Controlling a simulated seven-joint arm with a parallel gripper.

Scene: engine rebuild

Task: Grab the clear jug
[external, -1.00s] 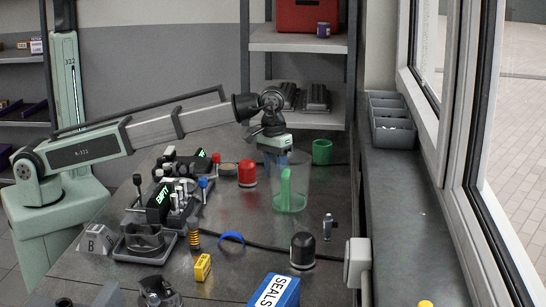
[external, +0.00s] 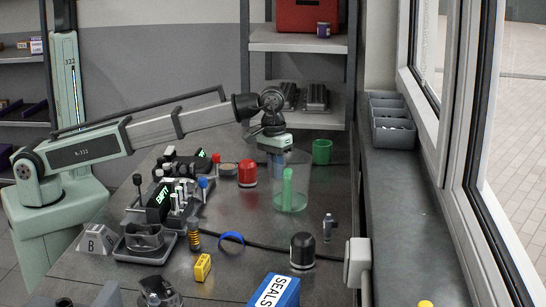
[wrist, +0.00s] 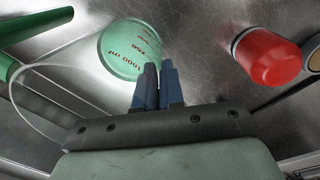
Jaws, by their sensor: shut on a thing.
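The clear jug (external: 302,178) stands upright on the grey bench, with a green-tinted base and a green upright strip that may be its handle. In the wrist view its green base (wrist: 122,50) carries red volume marks, and its clear rim curves around at the left. My gripper (external: 278,164) is at the jug's upper left side, pointing down. In the wrist view its dark blue fingers (wrist: 158,68) are close together, shut on the jug's thin wall. The exact contact is hard to see through the clear material.
A red-topped jar (external: 247,174) stands left of the jug and a green cup (external: 322,152) behind it. A small metal part (external: 328,226) and a black-domed jar (external: 302,250) stand in front. Engine parts (external: 165,205) crowd the left. A window wall is at right.

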